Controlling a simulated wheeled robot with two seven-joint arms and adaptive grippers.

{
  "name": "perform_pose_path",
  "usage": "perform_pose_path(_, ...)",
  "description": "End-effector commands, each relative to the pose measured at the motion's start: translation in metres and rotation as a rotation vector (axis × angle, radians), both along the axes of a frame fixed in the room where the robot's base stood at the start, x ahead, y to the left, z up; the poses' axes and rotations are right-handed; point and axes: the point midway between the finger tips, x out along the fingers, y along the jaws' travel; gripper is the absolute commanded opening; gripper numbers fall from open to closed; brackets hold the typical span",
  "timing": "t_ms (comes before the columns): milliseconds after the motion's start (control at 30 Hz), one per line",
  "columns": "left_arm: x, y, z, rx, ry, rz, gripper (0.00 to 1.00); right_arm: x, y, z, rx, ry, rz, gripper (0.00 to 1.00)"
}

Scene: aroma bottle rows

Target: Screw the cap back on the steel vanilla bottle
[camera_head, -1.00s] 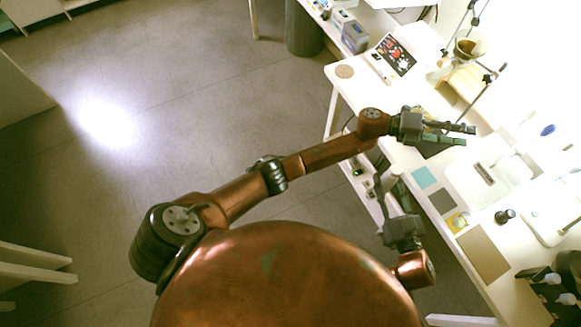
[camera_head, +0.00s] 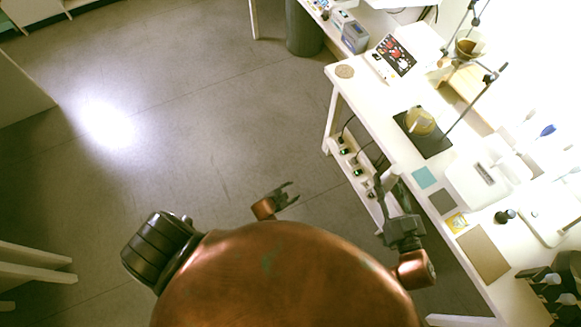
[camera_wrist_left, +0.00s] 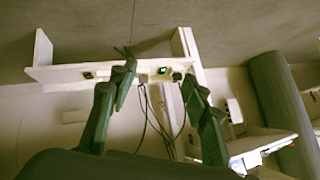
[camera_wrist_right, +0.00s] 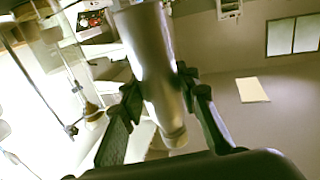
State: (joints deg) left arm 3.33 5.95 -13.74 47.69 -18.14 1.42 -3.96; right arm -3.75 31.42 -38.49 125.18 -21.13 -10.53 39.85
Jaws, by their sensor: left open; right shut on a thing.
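My right gripper (camera_head: 388,203) is at the front edge of the white table. In the right wrist view its fingers (camera_wrist_right: 160,100) are shut on a smooth steel bottle (camera_wrist_right: 150,50). One end of the bottle is cut off by the picture's top edge, and I cannot tell whether it has a cap. My left gripper (camera_head: 285,198) is open and empty, over the floor left of the table. Its spread fingers (camera_wrist_left: 160,85) show in the left wrist view with nothing between them. I cannot identify a loose cap for certain.
The white table (camera_head: 375,115) runs along the right. On it are a dark mat (camera_head: 435,145) with a yellowish round object (camera_head: 420,121), a teal square (camera_head: 423,177), a small black object (camera_head: 505,216) and a brown board (camera_head: 483,253). The floor at left is clear.

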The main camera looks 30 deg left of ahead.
Motion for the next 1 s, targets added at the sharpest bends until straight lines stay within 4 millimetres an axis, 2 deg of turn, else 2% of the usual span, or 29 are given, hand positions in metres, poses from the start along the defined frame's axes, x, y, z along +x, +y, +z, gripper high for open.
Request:
perform_pose_path(33,-0.037,0.011,-0.025,-0.009,0.068,0.042,0.44,0.000,0.000,0.001,0.001,-0.002,0.000,0.00)
perform_pose_path(100,-0.087,0.026,-0.056,-0.022,0.158,0.104,0.44,0.000,0.000,0.001,0.001,-0.002,0.000,0.00)
perform_pose_path(167,-0.132,0.036,-0.079,-0.031,0.234,0.154,0.44,0.000,0.000,0.001,0.001,-0.002,0.000,0.00)
perform_pose_path(200,-0.162,0.042,-0.093,-0.037,0.284,0.187,0.44,0.000,0.000,0.001,0.001,-0.002,0.000,0.00)
perform_pose_path(267,-0.209,0.050,-0.112,-0.045,0.358,0.237,0.44,0.000,0.000,0.001,0.001,-0.002,0.000,0.00)
perform_pose_path(300,-0.241,0.055,-0.123,-0.050,0.409,0.271,0.44,0.000,0.000,0.001,0.001,-0.002,0.000,0.00)
perform_pose_path(367,-0.288,0.060,-0.137,-0.057,0.480,0.319,0.44,0.000,0.000,0.001,0.001,-0.002,0.000,0.00)
perform_pose_path(400,-0.319,0.063,-0.144,-0.061,0.527,0.349,0.44,0.000,0.000,0.001,0.001,-0.002,0.000,0.00)
perform_pose_path(500,-0.387,0.068,-0.157,-0.069,0.626,0.418,0.44,0.000,0.000,0.001,0.001,-0.002,0.000,0.00)
perform_pose_path(600,-0.441,0.071,-0.163,-0.074,0.703,0.472,0.44,0.000,0.000,0.001,0.001,-0.002,0.000,0.00)
perform_pose_path(700,-0.476,0.072,-0.166,-0.076,0.753,0.508,0.44,0.000,0.000,0.001,0.001,-0.002,0.000,0.00)
perform_pose_path(800,-0.495,0.072,-0.166,-0.077,0.781,0.528,0.44,0.000,0.000,0.001,0.001,-0.002,0.000,0.00)
perform_pose_path(1000,-0.502,0.072,-0.167,-0.078,0.790,0.536,0.44,0.000,0.000,0.001,0.001,-0.002,0.000,0.00)
